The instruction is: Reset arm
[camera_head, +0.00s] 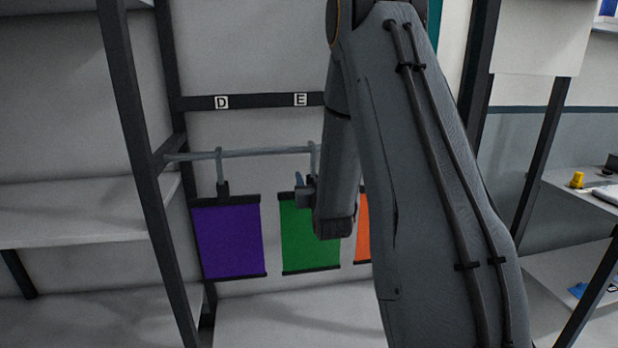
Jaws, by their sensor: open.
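My arm fills the middle and right of the head view, with its forearm hanging down in front of a hanging rail (255,153). My gripper (301,190) shows small at the left side of the wrist, in front of the top of a green vinyl sheet (310,240). Its fingers point left and look open and empty, though contact with the sheet's hanger cannot be told. A purple sheet (228,240) hangs to the left under label D (222,102). The green sheet hangs under label E (300,99). An orange sheet (363,228) is mostly hidden behind my arm.
A dark rack post (145,170) stands left of the sheets, with a pale shelf (70,210) beyond it. At the right, another shelf (590,190) carries a small yellow object (576,180). A lower shelf holds a blue item (578,290). Open space lies below the sheets.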

